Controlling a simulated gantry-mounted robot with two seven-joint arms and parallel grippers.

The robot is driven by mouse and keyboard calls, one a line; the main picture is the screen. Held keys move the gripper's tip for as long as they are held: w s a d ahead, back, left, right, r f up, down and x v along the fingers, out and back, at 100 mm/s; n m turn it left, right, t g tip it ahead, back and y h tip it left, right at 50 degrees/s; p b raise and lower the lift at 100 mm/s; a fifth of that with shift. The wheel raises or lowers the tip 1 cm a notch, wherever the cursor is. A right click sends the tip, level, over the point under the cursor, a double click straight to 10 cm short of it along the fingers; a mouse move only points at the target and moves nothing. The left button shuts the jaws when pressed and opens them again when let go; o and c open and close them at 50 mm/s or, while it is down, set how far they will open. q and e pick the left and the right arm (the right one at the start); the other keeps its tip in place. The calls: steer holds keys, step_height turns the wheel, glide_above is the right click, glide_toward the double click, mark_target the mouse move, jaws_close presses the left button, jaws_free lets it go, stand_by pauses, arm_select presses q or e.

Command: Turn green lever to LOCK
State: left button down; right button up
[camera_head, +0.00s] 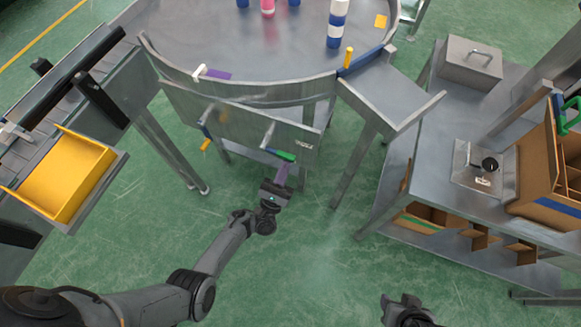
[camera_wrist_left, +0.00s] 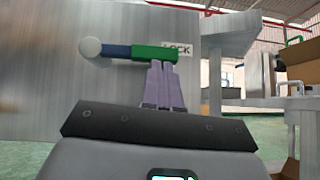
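The green lever (camera_head: 280,155) sits on the metal panel below the round table's rim. In the left wrist view the green lever (camera_wrist_left: 155,52) lies about level, with a blue section and a round pale knob at its left. Its right end points to and partly covers the LOCK label (camera_wrist_left: 178,49). My left gripper (camera_head: 282,175) has its purple fingers together and empty. In the left wrist view its fingertips (camera_wrist_left: 161,64) meet the lever's lower edge; touching cannot be told for certain. My right gripper (camera_head: 405,300) is low in the head view, away from the panel.
An orange-handled lever (camera_head: 206,144) is on the same panel to the left. A yellow tray (camera_head: 65,175) stands at the left. A steel bench (camera_head: 435,140) with a cardboard box (camera_head: 540,165) stands at the right. The green floor (camera_head: 310,250) in front is free.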

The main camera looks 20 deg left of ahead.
arm_select(q)
steer(key=shift+r, duration=0.15)
stand_by(0.4)
steer(key=w+f+b+v, duration=0.2)
steer(key=b+v, duration=0.5)
steer(key=v, duration=0.6)
steer(key=shift+d, duration=0.4)
stand_by(0.3)
